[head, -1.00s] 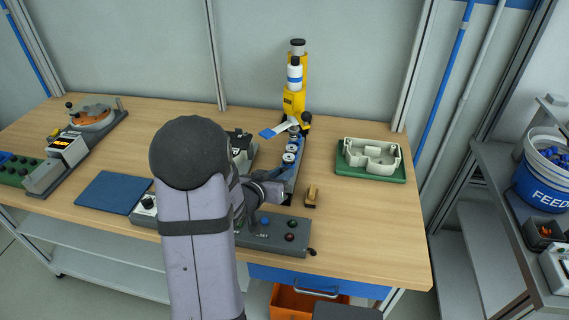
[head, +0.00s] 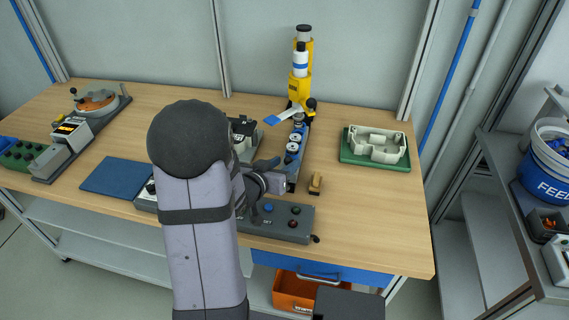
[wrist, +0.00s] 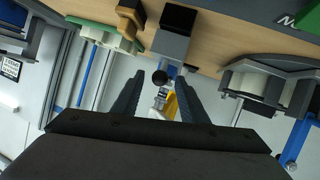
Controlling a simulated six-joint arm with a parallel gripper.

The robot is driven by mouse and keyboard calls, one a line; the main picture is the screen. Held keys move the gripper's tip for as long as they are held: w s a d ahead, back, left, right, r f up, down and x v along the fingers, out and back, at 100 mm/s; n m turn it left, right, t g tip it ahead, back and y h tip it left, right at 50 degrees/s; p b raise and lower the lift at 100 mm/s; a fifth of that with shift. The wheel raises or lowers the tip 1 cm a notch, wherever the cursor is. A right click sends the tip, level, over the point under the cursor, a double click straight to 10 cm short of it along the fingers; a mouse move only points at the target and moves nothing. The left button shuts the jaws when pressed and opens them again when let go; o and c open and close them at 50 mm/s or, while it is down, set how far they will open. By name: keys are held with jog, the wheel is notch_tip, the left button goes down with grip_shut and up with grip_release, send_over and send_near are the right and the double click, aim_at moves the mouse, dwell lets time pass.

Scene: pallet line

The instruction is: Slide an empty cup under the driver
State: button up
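The yellow driver (head: 299,88) stands upright at the back of the bench, with a white and blue body and a black top. A blue-grey rail (head: 291,182) runs from its foot towards me, with several round metal cups (head: 293,148) in a row along it. I cannot tell which cups are empty. My gripper (head: 277,175) is at the rail's near end in the head view. In the wrist view my gripper (wrist: 159,79) has its two dark fingers apart, with a black ball knob (wrist: 160,77) showing in the gap. Contact with the knob cannot be seen.
A control box (head: 284,228) with buttons lies just in front of the rail. A wooden-topped stamp (head: 316,184) stands right of it. A green tray (head: 352,158) holding a cream housing (head: 376,144) sits further right. The front right of the bench is clear.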

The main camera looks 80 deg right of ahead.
jog(key=b+v, duration=0.3)
jog(key=v, duration=0.3)
jog(key=shift+a, duration=0.35)
jog(key=shift+r, duration=0.15)
